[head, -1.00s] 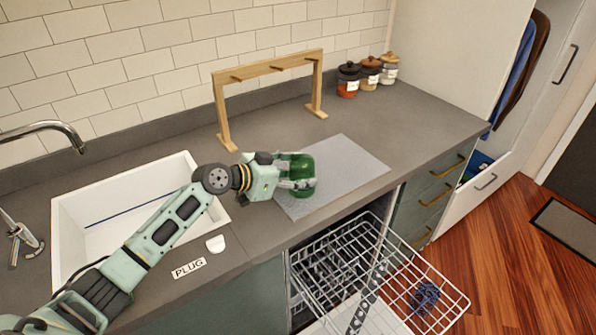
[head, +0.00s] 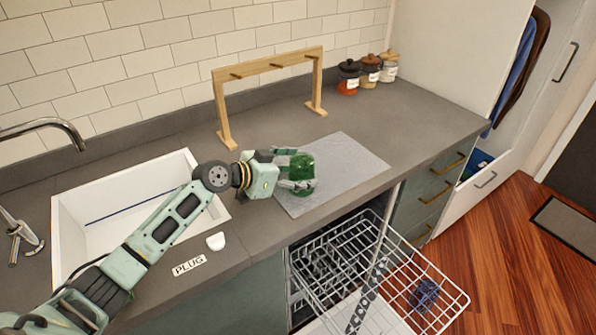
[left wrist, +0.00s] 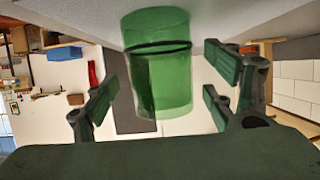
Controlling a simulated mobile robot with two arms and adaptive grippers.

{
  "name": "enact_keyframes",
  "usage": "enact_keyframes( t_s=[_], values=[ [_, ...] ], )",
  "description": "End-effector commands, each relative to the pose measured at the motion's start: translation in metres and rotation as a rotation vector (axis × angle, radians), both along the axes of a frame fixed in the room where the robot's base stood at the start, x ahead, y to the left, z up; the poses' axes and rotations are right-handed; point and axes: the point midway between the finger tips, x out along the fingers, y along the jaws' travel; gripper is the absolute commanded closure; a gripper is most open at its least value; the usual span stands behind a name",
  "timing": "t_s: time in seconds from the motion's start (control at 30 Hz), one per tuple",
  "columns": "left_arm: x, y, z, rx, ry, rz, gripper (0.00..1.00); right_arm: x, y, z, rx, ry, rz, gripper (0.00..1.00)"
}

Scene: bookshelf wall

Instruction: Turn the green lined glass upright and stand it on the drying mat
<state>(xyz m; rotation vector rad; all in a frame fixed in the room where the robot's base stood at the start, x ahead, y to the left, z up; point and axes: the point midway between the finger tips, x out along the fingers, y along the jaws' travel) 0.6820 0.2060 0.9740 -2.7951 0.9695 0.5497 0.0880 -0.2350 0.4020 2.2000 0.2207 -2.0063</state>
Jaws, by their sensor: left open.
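The green glass (head: 303,167) stands on the left part of the grey drying mat (head: 350,167) in the head view. My left gripper (head: 298,172) is right beside it, its fingers reaching around the glass from the left. In the left wrist view, the glass (left wrist: 160,75) with its dark line shows between the spread fingers (left wrist: 163,95), with gaps on both sides. The mat lies across the top of that view, and the glass's axis runs away from it. I cannot tell which end is the rim. My right gripper is out of view.
A wooden rack (head: 268,68) stands behind the mat, and several lidded jars (head: 368,73) stand at the back right. The white sink (head: 75,215) lies under my left arm. An open dishwasher rack (head: 420,300) juts out in front below the counter.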

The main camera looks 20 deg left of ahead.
Motion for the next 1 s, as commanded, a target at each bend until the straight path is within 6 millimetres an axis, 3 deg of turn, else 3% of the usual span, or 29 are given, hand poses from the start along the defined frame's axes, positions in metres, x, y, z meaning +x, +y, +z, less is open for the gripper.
enact_keyframes(
  t_s=[0.23,0.7,1.0],
  values=[
    [-0.011,0.010,0.004,0.003,0.001,0.001,0.22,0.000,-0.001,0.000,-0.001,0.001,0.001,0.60],
    [-0.077,0.061,0.038,0.003,0.003,0.001,0.22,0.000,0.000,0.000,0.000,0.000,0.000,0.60],
    [-0.087,0.069,0.046,0.000,0.000,-0.001,0.22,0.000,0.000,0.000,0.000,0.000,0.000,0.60]
  ],
)
